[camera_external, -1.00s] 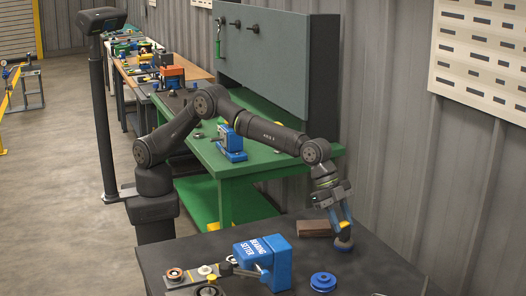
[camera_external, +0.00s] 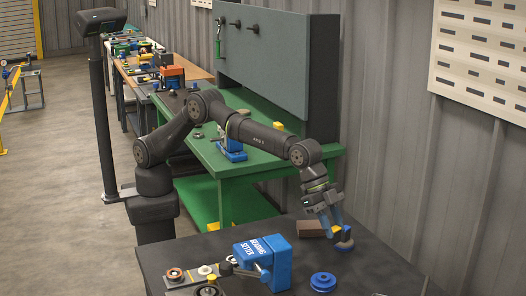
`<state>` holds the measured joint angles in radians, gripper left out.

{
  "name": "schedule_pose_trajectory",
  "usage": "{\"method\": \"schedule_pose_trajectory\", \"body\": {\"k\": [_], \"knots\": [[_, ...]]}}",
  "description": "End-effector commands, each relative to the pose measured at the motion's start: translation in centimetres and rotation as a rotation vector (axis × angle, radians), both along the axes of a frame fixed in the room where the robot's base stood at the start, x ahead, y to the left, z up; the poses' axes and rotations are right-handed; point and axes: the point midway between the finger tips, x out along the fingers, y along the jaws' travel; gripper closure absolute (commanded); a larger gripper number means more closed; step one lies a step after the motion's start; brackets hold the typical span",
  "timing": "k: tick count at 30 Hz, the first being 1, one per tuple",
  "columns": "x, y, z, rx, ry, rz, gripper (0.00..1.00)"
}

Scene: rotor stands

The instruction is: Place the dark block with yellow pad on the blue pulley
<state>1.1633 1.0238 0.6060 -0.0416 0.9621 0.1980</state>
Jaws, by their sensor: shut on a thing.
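The blue pulley (camera_external: 323,282) lies flat on the dark table near its front, with nothing on it. My gripper (camera_external: 335,231) points down above the table, behind the pulley and slightly to its right. Its blue fingers are shut on the dark block with yellow pad (camera_external: 346,235). The fingers partly hide the block, and its yellow shows beside the fingertips. A rounded blue part shows just below the block. At this size I cannot tell whether the block touches it or the table.
A brown block (camera_external: 310,229) lies just left of my gripper. The blue bearing setter (camera_external: 274,262) stands left of the pulley, with small ring parts (camera_external: 175,274) further left. A corrugated wall rises behind.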

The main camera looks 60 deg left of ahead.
Motion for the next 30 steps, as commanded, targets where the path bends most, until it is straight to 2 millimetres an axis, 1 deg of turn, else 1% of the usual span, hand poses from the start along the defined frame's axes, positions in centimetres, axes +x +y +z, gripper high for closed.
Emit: {"method": "schedule_pose_trajectory", "body": {"k": [1, 3, 8, 11, 15, 23, 27, 30], "knots": [[-1.1, -0.7, 0.2, -0.005, 0.012, 0.026, 0.94], [-2.1, -1.3, 0.5, -0.008, 0.028, 0.069, 0.94], [-3.5, -2.1, 0.8, -0.018, 0.051, 0.132, 0.94], [-3.8, -2.2, -0.4, -0.016, 0.058, 0.147, 0.94], [-3.8, -2.3, -2.8, -0.017, 0.060, 0.150, 0.94], [-3.8, -2.2, -5.0, -0.018, 0.059, 0.149, 0.94], [-3.8, -2.2, -7.4, -0.017, 0.059, 0.149, 0.94], [-3.8, -2.2, -8.7, -0.019, 0.059, 0.149, 0.94]]}}
